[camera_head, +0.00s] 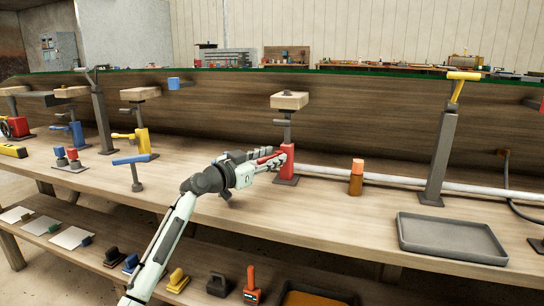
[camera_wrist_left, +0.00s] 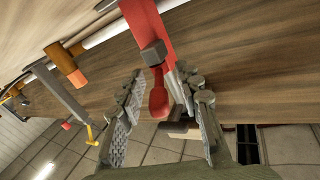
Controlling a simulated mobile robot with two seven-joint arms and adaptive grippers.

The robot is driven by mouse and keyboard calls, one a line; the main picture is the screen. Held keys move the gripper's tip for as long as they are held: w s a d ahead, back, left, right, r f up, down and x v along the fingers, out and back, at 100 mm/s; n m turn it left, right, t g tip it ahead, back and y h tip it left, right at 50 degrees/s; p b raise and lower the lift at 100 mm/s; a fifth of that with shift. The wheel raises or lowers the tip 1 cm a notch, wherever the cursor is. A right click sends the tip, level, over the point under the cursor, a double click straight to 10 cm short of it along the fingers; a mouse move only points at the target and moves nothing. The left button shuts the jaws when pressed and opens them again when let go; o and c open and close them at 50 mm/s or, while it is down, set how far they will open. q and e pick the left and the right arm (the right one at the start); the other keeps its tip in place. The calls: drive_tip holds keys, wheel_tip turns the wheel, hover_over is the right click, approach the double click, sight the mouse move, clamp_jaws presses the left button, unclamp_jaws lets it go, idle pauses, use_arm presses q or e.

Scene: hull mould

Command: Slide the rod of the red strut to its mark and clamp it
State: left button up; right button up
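The red strut (camera_head: 287,163) stands upright on the bench, with a grey rod (camera_head: 287,130) rising from its red sleeve and a wooden block (camera_head: 289,100) on top. My left gripper (camera_head: 272,158) is at the sleeve's left side. In the left wrist view the red sleeve (camera_wrist_left: 145,20) carries a grey bolt and a red clamp lever (camera_wrist_left: 158,95). My left gripper (camera_wrist_left: 160,112) is open, its fingers on either side of the lever, with a gap at the left finger; contact at the right finger is unclear. I cannot make out the rod's mark. My right gripper is not in view.
An orange-capped brown bottle (camera_head: 356,177) stands right of the strut, before a white pipe (camera_head: 400,182). Further right are a grey post with a yellow top (camera_head: 440,150) and a grey tray (camera_head: 450,238). Blue and yellow struts stand at left.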

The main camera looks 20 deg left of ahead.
use_arm(q)
drive_tip(key=shift+w+d, duration=0.1)
drive_tip(key=shift+w, duration=0.15)
drive_tip(key=shift+c, duration=0.2)
clamp_jaws()
